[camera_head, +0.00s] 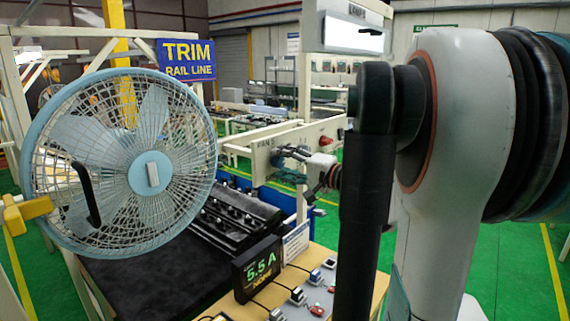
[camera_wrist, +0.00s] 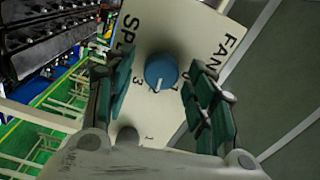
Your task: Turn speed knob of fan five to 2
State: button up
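A blue round knob (camera_wrist: 161,70) with a white pointer mark sits on a cream panel (camera_wrist: 150,30) in the wrist view. The pointer is toward the lower edge of the picture. Partly hidden lettering reads "SPE" and "FAN", and a "3" shows left of the knob; other numerals are partly covered or unclear. My gripper (camera_wrist: 160,90) is open, with one dark green finger on each side of the knob and visible gaps between. In the head view my gripper (camera_head: 288,165) is at a cream panel beam (camera_head: 262,158); the knob cannot be made out there.
A large blue caged fan (camera_head: 120,165) stands at the left in the head view. Below is a bench with a black engine part (camera_head: 235,215), a display reading "5.5 A" (camera_head: 257,268) and small wired devices (camera_head: 298,295). A red knob-like part (camera_head: 326,141) is on the beam.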

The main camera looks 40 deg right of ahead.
jog(key=s+d, duration=0.1)
jog(key=s, duration=1.1)
jog(key=shift+d, duration=0.2)
